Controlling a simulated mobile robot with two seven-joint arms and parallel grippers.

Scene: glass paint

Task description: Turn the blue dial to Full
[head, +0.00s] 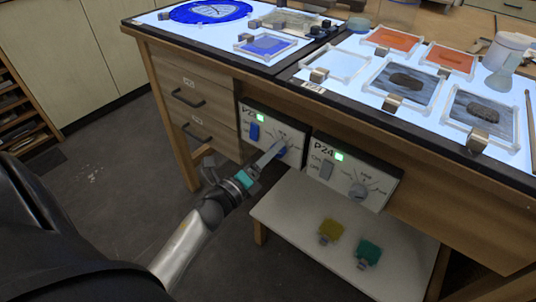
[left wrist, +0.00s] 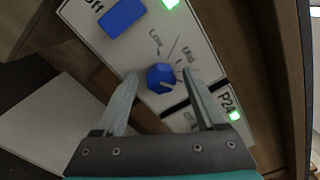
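The blue dial (head: 281,153) is on the left grey control panel (head: 262,117) under the light table, partly hidden by my gripper in the head view. In the left wrist view the dial (left wrist: 160,78) shows between my fingers, with scale marks and the words Low and Mid beside it. Which mark its pointer faces is hard to tell. My left gripper (head: 268,158) is open, its fingers (left wrist: 159,76) on either side of the dial. Contact with the dial cannot be told. My right gripper is not in view.
The left panel has a blue switch (head: 254,131) and a lit green lamp (head: 248,114). A second panel marked P24 (head: 376,179) with a grey dial (head: 358,190) is close on the right. Below is a white shelf (head: 290,215) holding yellow and teal items.

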